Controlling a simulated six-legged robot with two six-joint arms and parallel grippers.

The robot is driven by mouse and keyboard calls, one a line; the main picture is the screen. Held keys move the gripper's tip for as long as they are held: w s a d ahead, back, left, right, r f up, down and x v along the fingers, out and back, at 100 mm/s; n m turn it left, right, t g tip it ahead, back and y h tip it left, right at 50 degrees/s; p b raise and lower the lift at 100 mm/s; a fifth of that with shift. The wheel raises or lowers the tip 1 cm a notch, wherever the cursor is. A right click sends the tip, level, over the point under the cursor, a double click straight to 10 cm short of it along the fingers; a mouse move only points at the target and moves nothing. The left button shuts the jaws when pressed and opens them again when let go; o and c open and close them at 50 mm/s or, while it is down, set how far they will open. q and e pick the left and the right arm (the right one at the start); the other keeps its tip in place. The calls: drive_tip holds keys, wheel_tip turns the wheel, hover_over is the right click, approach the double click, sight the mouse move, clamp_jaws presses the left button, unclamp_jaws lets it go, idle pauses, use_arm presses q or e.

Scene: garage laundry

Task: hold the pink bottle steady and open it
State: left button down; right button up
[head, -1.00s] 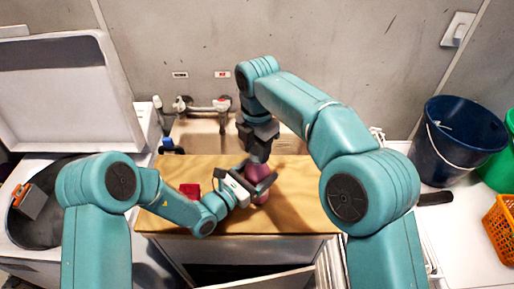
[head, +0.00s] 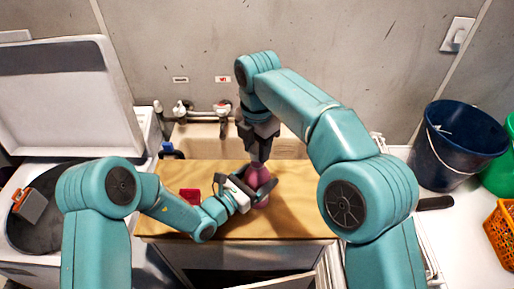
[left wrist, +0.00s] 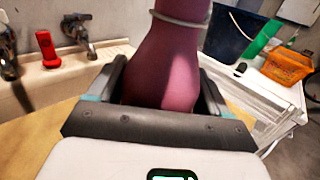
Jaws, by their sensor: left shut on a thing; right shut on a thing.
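The pink bottle (head: 259,178) stands upright on the wooden board, and its body also fills the middle of the left wrist view (left wrist: 168,65). My left gripper (head: 262,192) is shut around the lower body, with a finger on each side in the left wrist view (left wrist: 165,95). My right gripper (head: 261,152) points down from above and is shut on the bottle's top end. The cap is hidden by the right gripper's jaws, and I cannot tell whether it has come loose. A light ring crosses the bottle's neck in the left wrist view.
The wooden board (head: 300,210) has a red object (head: 188,196) at left. A sink with taps (head: 180,108) lies behind. A blue bucket (head: 460,145) and an orange basket (head: 503,225) stand at right. An open washer lid (head: 65,95) rises at left.

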sight(257, 148)
use_arm(q)
drive_tip(key=shift+s+f, duration=0.1)
drive_tip(key=shift+f, duration=0.2)
use_arm(e)
drive_tip(key=shift+r, duration=1.95)
use_arm(q)
drive_tip(key=shift+c, duration=1)
unclamp_jaws()
drive_tip(key=shift+o, duration=1)
use_arm(e)
drive_tip(key=shift+w+f, duration=0.1)
wheel_tip(257, 148, down, 3)
drive_tip(key=b, duration=0.3)
use_arm(q)
drive_tip(key=v, duration=1.2)
